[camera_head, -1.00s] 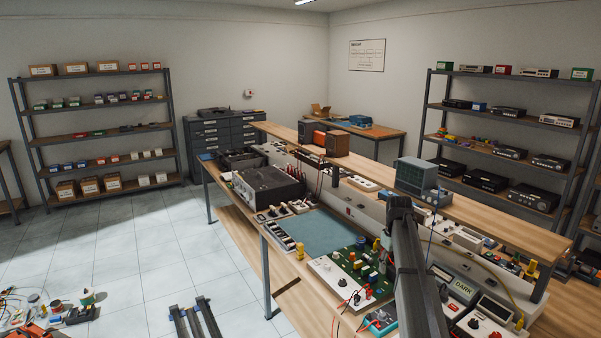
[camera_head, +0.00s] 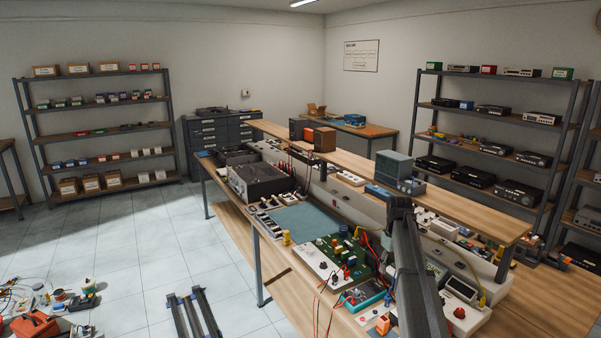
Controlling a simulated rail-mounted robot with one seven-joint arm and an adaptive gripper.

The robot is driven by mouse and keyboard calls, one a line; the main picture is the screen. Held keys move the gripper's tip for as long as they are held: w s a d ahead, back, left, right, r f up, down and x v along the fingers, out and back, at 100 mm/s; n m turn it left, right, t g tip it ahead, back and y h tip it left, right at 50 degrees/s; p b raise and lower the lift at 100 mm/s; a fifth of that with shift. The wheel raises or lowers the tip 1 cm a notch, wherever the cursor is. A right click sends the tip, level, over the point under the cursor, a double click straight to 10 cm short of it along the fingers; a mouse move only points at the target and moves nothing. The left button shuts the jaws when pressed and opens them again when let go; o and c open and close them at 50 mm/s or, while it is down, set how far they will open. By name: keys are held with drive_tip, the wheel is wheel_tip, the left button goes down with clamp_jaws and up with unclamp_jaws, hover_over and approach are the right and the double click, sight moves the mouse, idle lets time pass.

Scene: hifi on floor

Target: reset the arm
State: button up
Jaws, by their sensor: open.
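A dark grey link of my arm (camera_head: 416,270) rises from the bottom edge at right of centre and stands in front of the workbench. Its upper end (camera_head: 400,204) is near the bench's raised shelf in the picture. I see no gripper fingers. The link hides part of the bench top and some instruments behind it. I cannot tell its distance from the bench.
The long wooden workbench (camera_head: 545,300) carries a blue-grey mat (camera_head: 305,219), a green circuit board (camera_head: 340,250) and instruments. Two dark rails (camera_head: 193,313) lie on the floor. An orange case (camera_head: 35,326) and loose parts are at bottom left. Tiled floor (camera_head: 125,240) between is clear.

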drive_tip(key=s+a+f+m, duration=0.1)
drive_tip(key=s+a+f, duration=0.3)
drive_tip(key=s+f, duration=0.6)
drive_tip(key=s+a+f+m, duration=0.2)
drive_tip(key=s+a+f, duration=0.45)
drive_tip(key=s, duration=0.65)
drive_tip(key=s+a+f+m, duration=0.1)
drive_tip(key=s+a+f, duration=0.1)
drive_tip(key=s+f, duration=0.85)
drive_tip(key=s+f+g+b, duration=0.6)
drive_tip(key=s+f+b, duration=0.4)
drive_tip(key=s+f, duration=1.8)
drive_tip(key=shift+s+a+f+g, duration=0.3)
drive_tip(key=shift+s+f+g, duration=0.1)
drive_tip(key=shift+s, duration=0.85)
